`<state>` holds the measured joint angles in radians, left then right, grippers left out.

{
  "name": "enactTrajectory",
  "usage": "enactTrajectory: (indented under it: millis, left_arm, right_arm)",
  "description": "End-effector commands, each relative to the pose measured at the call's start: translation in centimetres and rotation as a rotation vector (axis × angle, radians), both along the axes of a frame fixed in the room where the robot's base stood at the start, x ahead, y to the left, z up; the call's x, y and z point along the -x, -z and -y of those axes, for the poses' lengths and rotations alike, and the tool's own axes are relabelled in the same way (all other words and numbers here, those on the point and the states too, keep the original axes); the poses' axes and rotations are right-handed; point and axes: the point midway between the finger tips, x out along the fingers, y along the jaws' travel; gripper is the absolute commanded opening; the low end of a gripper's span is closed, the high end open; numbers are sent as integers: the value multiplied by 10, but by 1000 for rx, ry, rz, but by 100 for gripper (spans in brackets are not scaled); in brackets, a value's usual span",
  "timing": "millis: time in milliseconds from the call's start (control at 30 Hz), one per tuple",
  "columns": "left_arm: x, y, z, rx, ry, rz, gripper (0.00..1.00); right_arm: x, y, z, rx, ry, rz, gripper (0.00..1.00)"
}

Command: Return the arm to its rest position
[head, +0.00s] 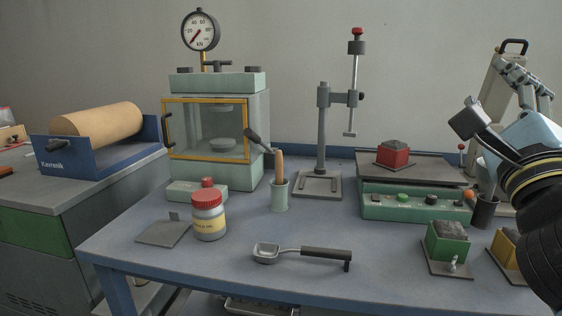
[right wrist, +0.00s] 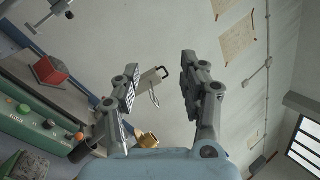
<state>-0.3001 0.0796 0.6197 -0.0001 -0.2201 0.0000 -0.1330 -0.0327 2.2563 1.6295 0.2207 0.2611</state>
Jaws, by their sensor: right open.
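My right gripper (head: 490,95) is at the right edge of the head view, raised above the bench with its two fingers spread. Its light blue body and black wrist come in from the lower right. In the right wrist view my right gripper (right wrist: 160,78) shows both fingers apart and nothing between them. A pale panel with a dark handle (right wrist: 152,82) appears beyond the fingers, apart from them. My left gripper is in neither view.
Near my right arm stand a green box of dark grains (head: 447,243), a yellow box (head: 508,250) and a dark cup (head: 484,212). A green control unit (head: 415,205) bears a plate with a red box (head: 392,154). A scoop (head: 300,253) lies at the front.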

Motion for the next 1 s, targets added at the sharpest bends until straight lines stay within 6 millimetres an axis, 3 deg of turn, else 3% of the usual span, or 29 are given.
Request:
enactTrajectory:
  millis: [67,167,233,300,400,500,700,867,1000]
  left_arm:
    - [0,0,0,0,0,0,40]
    - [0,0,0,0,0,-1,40]
    - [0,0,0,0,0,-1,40]
    - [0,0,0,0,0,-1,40]
    - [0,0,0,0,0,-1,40]
    - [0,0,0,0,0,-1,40]
    - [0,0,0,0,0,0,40]
    - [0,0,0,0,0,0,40]
    - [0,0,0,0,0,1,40]
  right_arm:
    - [10,6,-41,298,-81,-41,43]
    - [26,46,-100,742,-222,-150,43]
    - [43,95,-128,1040,-335,-268,43]
    - [64,149,-139,1296,-447,-406,43]
    - [100,214,-129,1575,-592,-609,43]
    - [135,259,-107,1758,-707,-793,43]
    - [198,306,-57,1971,-882,-1111,43]
    - [245,321,-18,2062,-997,-1352,43]
    - [240,366,-11,2057,-1028,-1390,43]
